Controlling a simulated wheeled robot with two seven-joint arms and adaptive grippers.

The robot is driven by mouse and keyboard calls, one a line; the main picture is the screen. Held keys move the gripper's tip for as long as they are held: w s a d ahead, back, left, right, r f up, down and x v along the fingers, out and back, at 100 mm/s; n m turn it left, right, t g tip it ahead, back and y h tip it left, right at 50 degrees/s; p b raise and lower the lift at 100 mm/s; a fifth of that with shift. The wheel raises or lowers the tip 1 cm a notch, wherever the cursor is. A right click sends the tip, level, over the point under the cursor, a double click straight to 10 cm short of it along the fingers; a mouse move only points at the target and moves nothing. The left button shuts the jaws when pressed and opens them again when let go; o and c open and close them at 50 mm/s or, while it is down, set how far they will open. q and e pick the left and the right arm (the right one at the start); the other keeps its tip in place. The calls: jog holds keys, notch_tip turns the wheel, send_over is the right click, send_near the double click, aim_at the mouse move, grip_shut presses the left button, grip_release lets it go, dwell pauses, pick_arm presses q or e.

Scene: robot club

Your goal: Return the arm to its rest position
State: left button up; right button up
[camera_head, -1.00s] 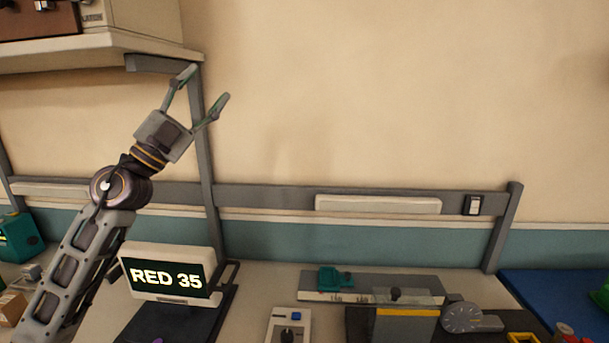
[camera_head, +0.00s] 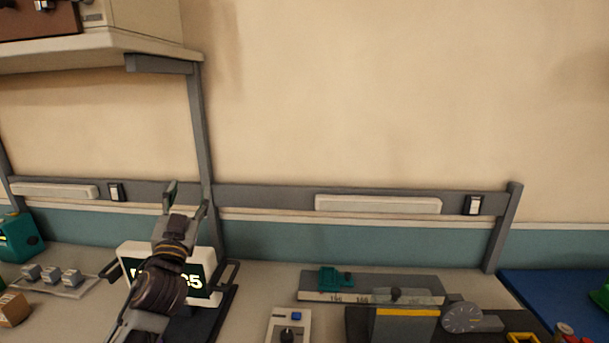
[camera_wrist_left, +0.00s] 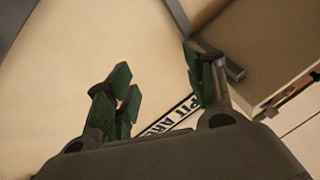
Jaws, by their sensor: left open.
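My left arm comes up from the bottom left in the head view. Its gripper (camera_head: 186,202) stands in front of the display, with the fingers pointing up toward the grey post. The fingers are apart and nothing is between them. In the left wrist view the gripper (camera_wrist_left: 160,95) also shows open and empty, with green finger pads, facing the wall and a partly hidden sign with dark letters (camera_wrist_left: 172,116). My right gripper is in neither view.
The white display (camera_head: 208,257) is mostly hidden behind my arm. A shelf (camera_head: 90,48) hangs at the upper left. Small grey blocks on a plate (camera_head: 60,288) lie left. A control box (camera_head: 289,326) and a scale with a teal slider (camera_head: 334,279) are right. The wall above is clear.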

pick_arm(q)
jog(key=s+f+n+g, duration=0.1)
jog(key=s+f+g, duration=0.2)
jog(key=f, duration=0.6)
jog(key=s+f+n+g, duration=0.1)
jog(key=s+f+g, duration=0.25)
jog(key=f, duration=0.55)
jog(key=s+f+n+g, duration=0.1)
jog(key=s+f+g, duration=0.25)
jog(key=f, duration=0.65)
jog(key=s+d+f+m+g+h, duration=0.1)
jog(key=s+d+f+g, duration=0.3)
jog(key=s+f, duration=0.5)
jog(key=s+d+f+m+g+h, duration=0.15)
jog(key=s+f+g, duration=0.4)
jog(key=s, duration=0.55)
notch_tip(320, 180, down, 33)
jog(key=s, duration=0.3)
jog(key=s+a+f+g, duration=0.1)
jog(key=s+a+f, duration=0.1)
jog(key=s+f, duration=0.8)
jog(key=s+a+f+g, duration=0.1)
jog(key=s+a+f, duration=0.1)
jog(key=s+f, duration=0.8)
jog(key=shift+s, duration=0.95)
